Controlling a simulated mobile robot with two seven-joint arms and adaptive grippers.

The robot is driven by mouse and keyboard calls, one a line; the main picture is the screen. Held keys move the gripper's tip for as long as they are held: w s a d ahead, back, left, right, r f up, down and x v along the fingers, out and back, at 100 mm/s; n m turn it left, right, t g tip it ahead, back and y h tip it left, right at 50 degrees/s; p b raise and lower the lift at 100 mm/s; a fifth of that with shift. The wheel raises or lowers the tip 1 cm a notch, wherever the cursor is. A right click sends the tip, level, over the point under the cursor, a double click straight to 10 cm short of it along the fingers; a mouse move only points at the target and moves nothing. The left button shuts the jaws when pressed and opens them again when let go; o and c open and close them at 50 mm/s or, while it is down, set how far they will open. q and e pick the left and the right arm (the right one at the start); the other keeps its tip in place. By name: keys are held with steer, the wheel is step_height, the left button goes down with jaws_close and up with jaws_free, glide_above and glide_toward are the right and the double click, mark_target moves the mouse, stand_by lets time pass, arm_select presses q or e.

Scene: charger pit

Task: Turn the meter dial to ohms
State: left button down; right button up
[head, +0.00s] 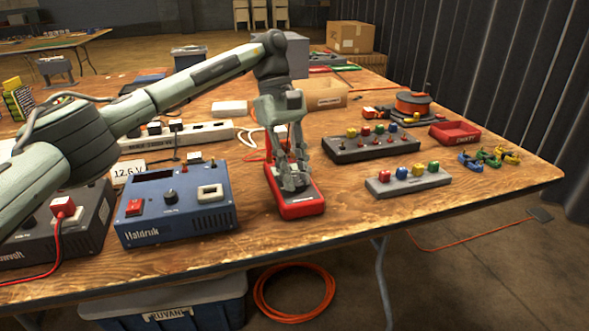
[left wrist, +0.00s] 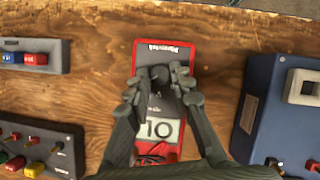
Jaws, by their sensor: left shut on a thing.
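The red meter (head: 302,206) with a dark face lies flat on the wooden table, near the front edge. In the left wrist view the meter (left wrist: 146,57) shows its dark dial (left wrist: 160,76) and a pale display (left wrist: 158,129) with large digits, partly covered by my fingers. My left gripper (head: 293,180) reaches down over the meter. In the left wrist view my left gripper (left wrist: 160,80) has its fingertips on both sides of the dial, shut on it. The dial's pointer and markings are too hidden to read. My right gripper is not in view.
A blue power unit (head: 178,203) stands close left of the meter. A black switch box (head: 372,147) and a grey block with colored knobs (head: 408,181) stand to the right. A red tray (head: 455,132) and colored clips (head: 488,157) lie farther right. Bare table lies in front right.

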arm_select(q)
steer(key=shift+m, duration=0.3)
steer(key=c, duration=1.3)
jaws_free()
steer(key=shift+v, duration=6.05)
steer(key=shift+d, duration=0.1)
